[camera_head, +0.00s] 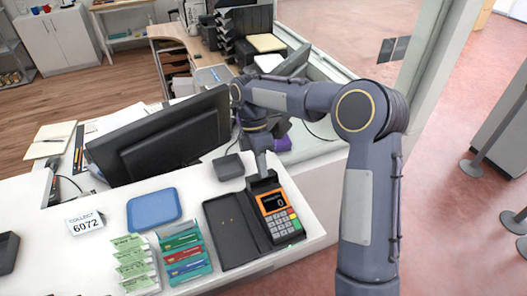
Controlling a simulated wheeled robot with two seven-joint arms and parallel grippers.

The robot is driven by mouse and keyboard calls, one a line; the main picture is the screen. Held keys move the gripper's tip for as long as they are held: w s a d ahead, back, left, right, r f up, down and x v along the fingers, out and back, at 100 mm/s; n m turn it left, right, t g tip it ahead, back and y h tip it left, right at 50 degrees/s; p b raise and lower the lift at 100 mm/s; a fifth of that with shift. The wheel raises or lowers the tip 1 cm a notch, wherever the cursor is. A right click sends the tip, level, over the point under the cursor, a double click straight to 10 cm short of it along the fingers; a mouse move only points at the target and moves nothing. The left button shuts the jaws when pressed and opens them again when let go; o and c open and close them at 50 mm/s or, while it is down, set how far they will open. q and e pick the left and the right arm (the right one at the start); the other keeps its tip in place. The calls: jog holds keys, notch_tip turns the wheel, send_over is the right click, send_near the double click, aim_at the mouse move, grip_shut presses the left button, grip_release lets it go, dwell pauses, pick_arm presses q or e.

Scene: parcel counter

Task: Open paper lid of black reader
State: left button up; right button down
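The black reader (283,227) stands on the white counter near its front right corner. It has an orange face, a dark screen reading 0 and a keypad. Its top end, where the paper lid (262,182) seems to be, lies right below my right gripper. My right gripper (261,166) reaches down from behind to the reader's top end. It is at or very near the lid; contact cannot be made out. Its fingertips are small and partly merged with the dark reader, so their opening is unclear. My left gripper is not in view.
A black open folder (230,229) lies left of the reader. A small dark box (228,167) and a monitor (163,139) stand behind. A blue tray (154,209), a teal card rack (184,252) and a sign (85,224) are further left. The counter edge is close on the right.

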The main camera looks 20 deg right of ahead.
jog(key=shift+w+r+g+p, duration=0.25)
jog(key=shift+w+g+p, duration=0.3)
jog(key=shift+p, duration=0.25)
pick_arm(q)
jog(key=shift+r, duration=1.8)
pick_arm(e)
jog(key=shift+w+f+g, duration=0.2)
jog(key=shift+w+g, duration=0.05)
jog(key=shift+g, duration=0.5)
jog(key=c, duration=1.6)
grip_release()
jog(key=shift+c, duration=0.2)
